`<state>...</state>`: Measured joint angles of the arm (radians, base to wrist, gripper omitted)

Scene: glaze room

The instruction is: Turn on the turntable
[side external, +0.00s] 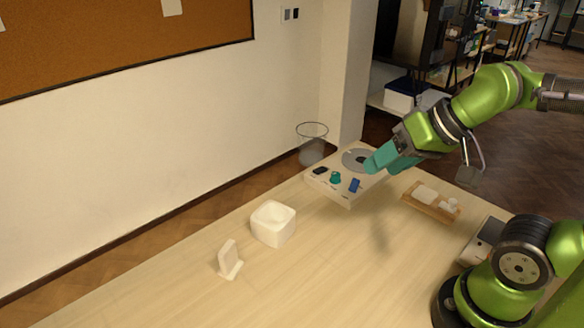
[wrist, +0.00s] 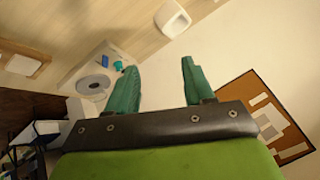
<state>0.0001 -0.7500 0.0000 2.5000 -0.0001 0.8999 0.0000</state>
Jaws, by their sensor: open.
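The turntable (side external: 323,184) is a pale box at the far end of the table, with a grey disc (side external: 357,159) on top. Along its front are a black control (side external: 320,170), a teal knob (side external: 336,178) and a blue control (side external: 354,185). In the wrist view the disc (wrist: 93,85), the blue control (wrist: 105,61) and the teal knob (wrist: 118,66) show left of the fingers. My gripper (wrist: 160,85) has teal fingers, open and empty. In the side view my gripper (side external: 377,163) is above the turntable's right side and hides part of it. I cannot tell which way any control is set.
A white square bowl (side external: 273,233) and a small white stand (side external: 229,260) are on the table to the left. A wooden tray (side external: 417,204) with white pieces lies right of the turntable. A grey box (side external: 480,243) is near my base. The table's front left is clear.

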